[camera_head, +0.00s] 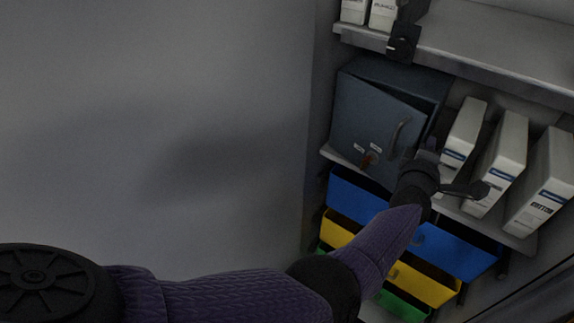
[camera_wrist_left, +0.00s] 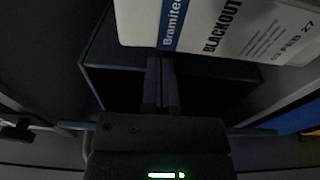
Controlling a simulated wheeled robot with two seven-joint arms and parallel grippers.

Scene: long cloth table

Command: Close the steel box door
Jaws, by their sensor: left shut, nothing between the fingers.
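The steel box (camera_head: 400,73) is dark blue-grey and stands on the middle shelf. Its door (camera_head: 360,115) stands ajar, swung out on the right side, with a dark gap between it and the box. The door has a curved handle (camera_head: 400,135) and a small reddish part low on its face. My left gripper (camera_head: 428,152) is at the door's free right edge, beside the white binders; whether it touches the door I cannot tell. In the wrist view its fingers (camera_wrist_left: 160,84) are together and empty in front of the box's dark opening (camera_wrist_left: 115,88). My right gripper is not in view.
White binders (camera_head: 498,160) lean on the shelf just right of the box; one binder (camera_wrist_left: 225,25) is close to the fingers in the wrist view. Blue (camera_head: 352,197), yellow (camera_head: 347,236) and green bins sit below. An upper shelf (camera_head: 490,45) lies above.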

